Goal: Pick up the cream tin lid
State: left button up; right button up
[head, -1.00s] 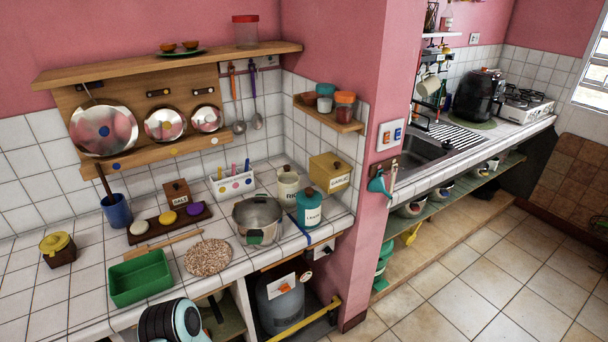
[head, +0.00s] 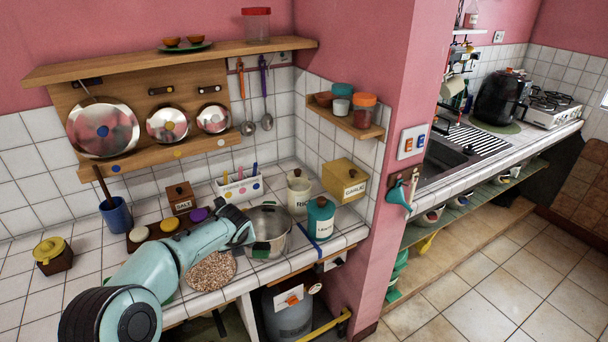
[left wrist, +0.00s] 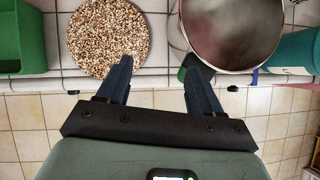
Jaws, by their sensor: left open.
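A cream tin (head: 299,195) marked RICE stands on the tiled counter behind the pot. Its cream lid (head: 297,177) with a dark knob sits on top. A small cream disc (head: 138,235) also lies on the dark wooden tray, left of a yellow and a purple one. My left arm reaches over the counter, its gripper end left of the steel pot (head: 268,222) and short of the tin. In the left wrist view my left gripper (left wrist: 158,75) is open and empty, between the speckled round mat (left wrist: 108,38) and the pot (left wrist: 235,30). The right gripper is not in view.
A teal tin (head: 320,217) stands right of the pot, close to the cream tin. A yellow box (head: 344,180) marked GARLIC is behind it. A white caddy (head: 240,188) stands left of the cream tin. A wall shelf (head: 345,123) with jars juts out above.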

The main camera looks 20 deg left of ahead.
aim_at(298, 173)
jog(key=i, duration=1.6)
